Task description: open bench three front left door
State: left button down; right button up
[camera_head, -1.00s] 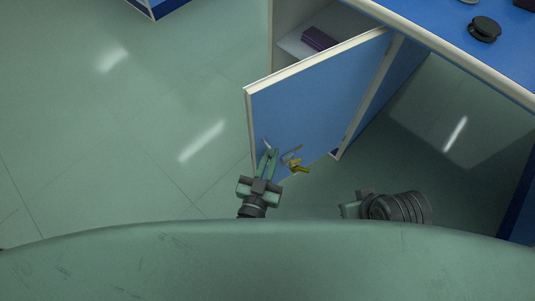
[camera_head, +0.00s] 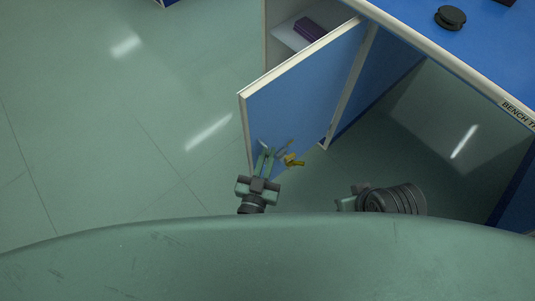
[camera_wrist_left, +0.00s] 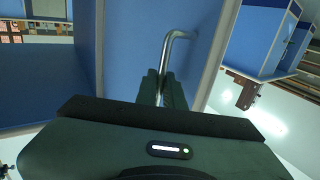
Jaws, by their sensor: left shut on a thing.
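The bench's blue cabinet door (camera_head: 300,95) with a pale edge stands ajar, swung out from the cabinet toward me. My left gripper (camera_head: 265,160) is at the door's lower outer part in the head view. In the left wrist view the gripper (camera_wrist_left: 161,88) is shut on the silver bar handle (camera_wrist_left: 177,38) of the door (camera_wrist_left: 140,40). Keys (camera_head: 292,160) with a yellow tag hang near the handle. My right gripper (camera_head: 346,201) is to the right, near the base; its fingertips are not clear.
A purple item (camera_head: 309,29) lies on a white shelf (camera_head: 289,37) inside the cabinet. The blue bench top (camera_head: 490,45) holds a dark round object (camera_head: 451,17). The floor (camera_head: 110,120) at left is clear.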

pick_arm(q)
jog(key=shift+r, duration=0.1)
jog(key=c, duration=1.8)
grip_release()
jog(key=shift+w, duration=0.1)
